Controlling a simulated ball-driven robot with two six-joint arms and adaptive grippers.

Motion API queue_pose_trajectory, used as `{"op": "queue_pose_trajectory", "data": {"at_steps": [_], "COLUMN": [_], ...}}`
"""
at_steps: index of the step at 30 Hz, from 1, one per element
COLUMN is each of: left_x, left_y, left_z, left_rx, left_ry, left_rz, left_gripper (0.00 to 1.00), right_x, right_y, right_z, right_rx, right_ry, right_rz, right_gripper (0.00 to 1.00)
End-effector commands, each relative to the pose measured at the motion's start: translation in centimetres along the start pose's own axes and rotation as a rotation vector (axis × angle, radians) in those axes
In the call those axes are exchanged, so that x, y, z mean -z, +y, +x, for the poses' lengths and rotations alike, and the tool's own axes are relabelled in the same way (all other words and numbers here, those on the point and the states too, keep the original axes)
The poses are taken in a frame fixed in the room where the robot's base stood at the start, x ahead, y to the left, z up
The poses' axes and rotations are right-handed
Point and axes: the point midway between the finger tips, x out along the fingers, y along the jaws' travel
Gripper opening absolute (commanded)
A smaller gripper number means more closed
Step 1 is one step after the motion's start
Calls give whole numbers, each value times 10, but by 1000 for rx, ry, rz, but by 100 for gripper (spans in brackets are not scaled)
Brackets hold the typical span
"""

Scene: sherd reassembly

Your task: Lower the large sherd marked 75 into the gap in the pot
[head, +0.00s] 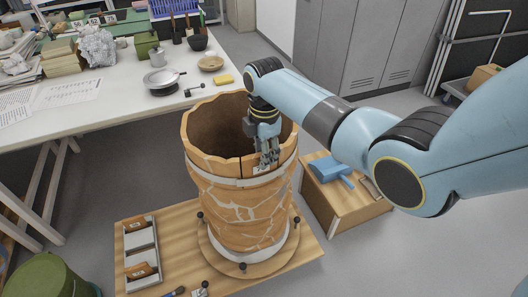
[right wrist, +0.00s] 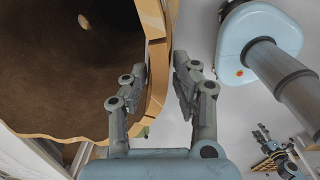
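The large terracotta pot (head: 240,206), with pale seams, stands upright on a round wooden turntable. My right gripper (head: 267,158) points down over its near right rim. A pale label (head: 261,170), partly hidden by the fingers, marks the sherd there; I read only a 7. The sherd appears to sit in the wall, with a dark seam on its left; I cannot tell how fully it is seated. In the right wrist view, my right gripper's fingers (right wrist: 163,75) straddle the rim, one inside and one outside. Floor shows between the outer finger and the wall.
A light band (head: 212,179) circles the pot. Posts with black knobs (head: 243,267) ring the turntable. A rack with sherds (head: 140,250) stands left on the wooden board. A wooden box (head: 345,200) with a blue tool is at right. A cluttered white table (head: 120,105) stands behind.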

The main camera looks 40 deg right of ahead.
Motion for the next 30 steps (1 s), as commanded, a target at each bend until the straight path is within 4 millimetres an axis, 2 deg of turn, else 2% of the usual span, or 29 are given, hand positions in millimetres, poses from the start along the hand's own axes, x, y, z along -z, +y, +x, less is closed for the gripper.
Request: {"op": "queue_pose_trajectory", "data": {"at_steps": [1,3,10,14,17,24,30], "left_x": [0,0,-2,-2,-2,-2,-1], "left_y": [0,0,-2,-2,-1,0,0], "left_z": [0,0,0,0,0,0,0], "left_rx": [0,0,2,2,1,0,0], "left_ry": [0,0,-3,-4,-3,-3,-2], "left_rz": [0,0,1,0,0,0,0], "left_gripper": [51,51,51,51,51,51,51], "right_x": [0,0,0,0,0,0,0], "right_y": [0,0,-1,0,0,1,1], "right_z": [0,0,0,-8,-25,-80,-111], "right_rx": [0,1,2,-1,-2,-4,-1], "right_ry": [0,0,0,0,-1,0,0], "right_rz": [0,0,0,0,-1,0,0], "right_gripper": [36,43,43,43,43,43,43]}}
